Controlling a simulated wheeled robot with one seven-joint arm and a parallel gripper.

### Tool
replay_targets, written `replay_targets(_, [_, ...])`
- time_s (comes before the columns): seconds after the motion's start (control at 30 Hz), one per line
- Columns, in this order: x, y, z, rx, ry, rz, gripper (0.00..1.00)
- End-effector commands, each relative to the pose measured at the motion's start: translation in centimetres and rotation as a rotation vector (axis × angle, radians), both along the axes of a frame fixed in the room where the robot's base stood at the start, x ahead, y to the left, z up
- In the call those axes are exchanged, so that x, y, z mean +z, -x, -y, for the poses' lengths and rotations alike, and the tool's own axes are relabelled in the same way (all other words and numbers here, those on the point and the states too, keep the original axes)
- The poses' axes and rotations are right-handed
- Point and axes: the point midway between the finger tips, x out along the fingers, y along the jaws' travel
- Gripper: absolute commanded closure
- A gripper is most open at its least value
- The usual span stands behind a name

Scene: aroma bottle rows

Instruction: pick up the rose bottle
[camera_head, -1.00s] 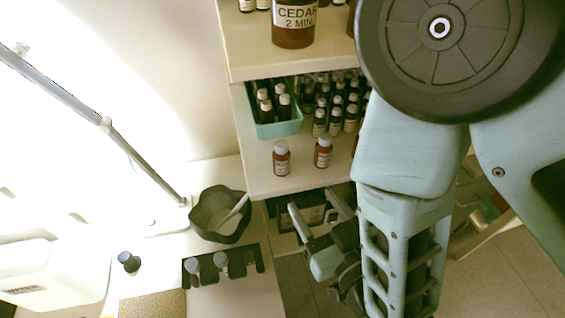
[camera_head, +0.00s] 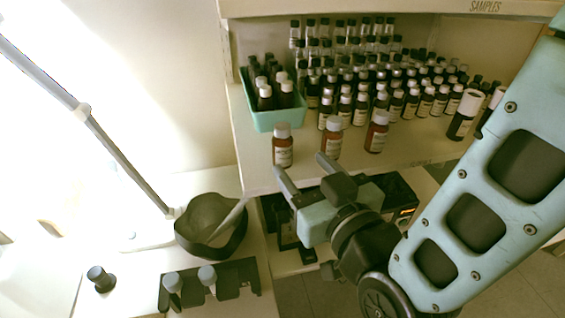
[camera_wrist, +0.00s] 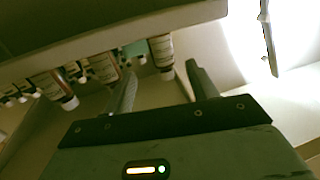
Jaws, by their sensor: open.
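Three amber bottles with pale caps stand along the front of the shelf: a left one (camera_head: 283,150), a middle one (camera_head: 331,142) and a right one (camera_head: 376,138). I cannot read their labels, so I cannot tell which is the rose bottle. My gripper (camera_head: 301,166) is open and empty, just in front of the shelf edge, below the left and middle bottles. In the wrist view, one amber bottle (camera_wrist: 162,50) shows beyond the gap between my fingers (camera_wrist: 160,70), apart from them. Two more amber bottles stand to its left there.
A teal bin (camera_head: 276,120) of dark bottles stands behind the left amber bottle. Rows of small sample bottles (camera_head: 400,85) crowd the shelf behind. An upper shelf (camera_head: 400,8) hangs above. A dark bowl (camera_head: 211,225) and a black rack (camera_head: 235,283) stand on the lower counter.

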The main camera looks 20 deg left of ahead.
Motion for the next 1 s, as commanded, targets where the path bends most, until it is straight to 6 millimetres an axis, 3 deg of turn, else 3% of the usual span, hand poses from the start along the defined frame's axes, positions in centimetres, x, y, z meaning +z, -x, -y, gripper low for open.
replay_targets(0.47, [-0.2,-2.4,-2.3,0.001,0.001,0.0,0.42])
replay_targets(0.8, [-0.9,-5.2,-5.4,0.001,0.001,0.001,0.42])
replay_targets(1.0, [-1.1,-5.5,-5.6,0.002,0.001,0.001,0.42])
